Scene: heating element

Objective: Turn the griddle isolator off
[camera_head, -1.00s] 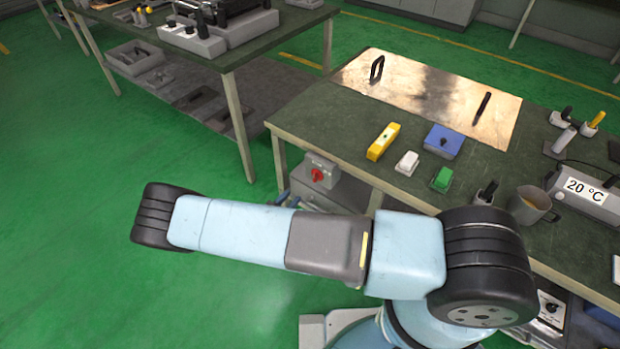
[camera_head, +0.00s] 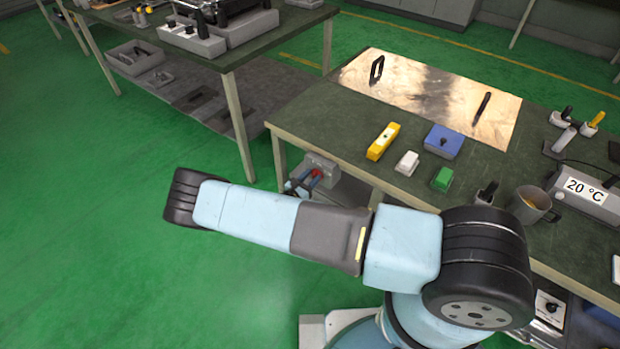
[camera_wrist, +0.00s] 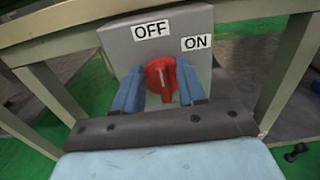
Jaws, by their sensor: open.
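The griddle isolator is a grey box (camera_wrist: 120,52) with a red rotary knob (camera_wrist: 161,80), under the near bench edge. In the wrist view an OFF label is at its upper left and an ON label to the right. I cannot tell for sure which label the knob points to. My gripper (camera_wrist: 162,72) is open, with its two blue fingers on either side of the knob; whether they touch it is unclear. In the head view the grey box (camera_head: 322,162) shows beyond my arm, and the fingers partly cover the knob.
The bench (camera_head: 300,120) overhangs the isolator, and its legs stand on both sides of it in the wrist view. On top are a griddle plate (camera_head: 420,85), yellow, blue, white and green boxes, and a mug (camera_head: 532,205). Green floor on the left is free.

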